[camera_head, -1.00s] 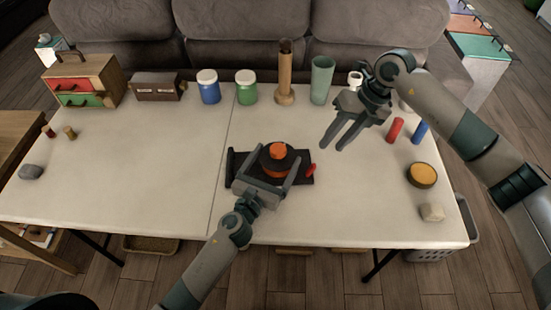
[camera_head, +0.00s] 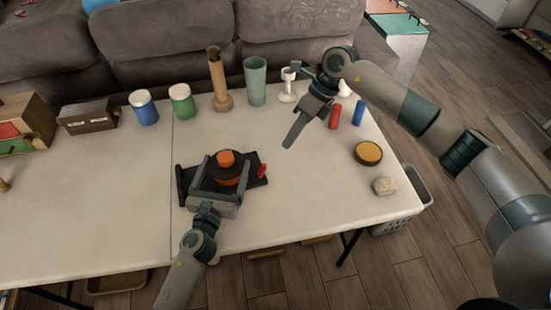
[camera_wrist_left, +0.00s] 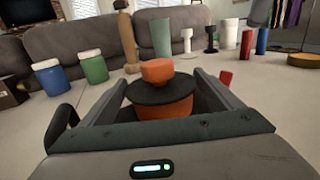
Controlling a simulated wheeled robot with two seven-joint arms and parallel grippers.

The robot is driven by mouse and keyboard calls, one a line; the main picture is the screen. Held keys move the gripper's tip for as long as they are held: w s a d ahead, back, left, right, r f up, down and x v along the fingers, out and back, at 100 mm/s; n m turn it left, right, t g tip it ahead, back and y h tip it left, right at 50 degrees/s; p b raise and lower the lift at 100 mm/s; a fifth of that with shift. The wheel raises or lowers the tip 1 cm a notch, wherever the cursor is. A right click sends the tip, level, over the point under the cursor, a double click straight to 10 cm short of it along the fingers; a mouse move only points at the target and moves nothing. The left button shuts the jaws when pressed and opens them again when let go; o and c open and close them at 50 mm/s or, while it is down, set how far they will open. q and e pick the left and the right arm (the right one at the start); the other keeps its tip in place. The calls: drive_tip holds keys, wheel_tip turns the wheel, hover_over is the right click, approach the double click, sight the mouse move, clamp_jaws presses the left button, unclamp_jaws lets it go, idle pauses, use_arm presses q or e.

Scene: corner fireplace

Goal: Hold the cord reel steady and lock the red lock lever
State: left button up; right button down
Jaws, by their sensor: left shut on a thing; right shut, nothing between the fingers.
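The cord reel (camera_head: 228,172) sits on the white table, a black base and black disc with an orange drum and an orange knob on top. The red lock lever (camera_head: 262,171) sticks up at the right end of its base. My left gripper (camera_head: 221,172) is shut on the reel, one finger on each side of the drum; the left wrist view shows the reel (camera_wrist_left: 164,92) between the fingers and the red lever (camera_wrist_left: 226,79) beyond the right finger. My right gripper (camera_head: 289,144) is shut and empty, above the table, up and to the right of the lever.
Behind the reel stand a blue jar (camera_head: 144,107), a green jar (camera_head: 182,102), a wooden bottle (camera_head: 219,82) and a green cup (camera_head: 256,82). At right are red (camera_head: 335,117) and blue cylinders (camera_head: 359,113), a yellow-topped disc (camera_head: 368,153) and a stone (camera_head: 384,186). Table between reel and disc is clear.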

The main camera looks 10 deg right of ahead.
sight(262, 171)
drive_tip(key=d+n, duration=0.1)
drive_tip(key=n, duration=0.2)
drive_tip(key=d+f+n+y, duration=0.1)
drive_tip(key=d+n, duration=0.1)
drive_tip(key=n, duration=0.1)
drive_tip(key=w+d+n, duration=0.1)
drive_tip(key=d+n, duration=0.1)
drive_tip(key=n, duration=0.1)
drive_tip(key=shift+d+f+n+y, duration=0.15)
drive_tip(key=shift+f+n+y, duration=0.15)
drive_tip(key=shift+n, duration=0.1)
drive_tip(key=x, duration=1)
drive_tip(key=shift+s+a+r, duration=0.1)
drive_tip(key=shift+a+r, duration=0.15)
drive_tip(key=shift+a, duration=0.35)
drive_tip(key=shift+s+a+r, duration=0.1)
drive_tip(key=shift+a+r, duration=0.15)
drive_tip(key=shift+a, duration=0.35)
drive_tip(key=shift+s+a+r, duration=0.1)
drive_tip(key=shift+a+r, duration=0.2)
drive_tip(key=shift+a, duration=0.4)
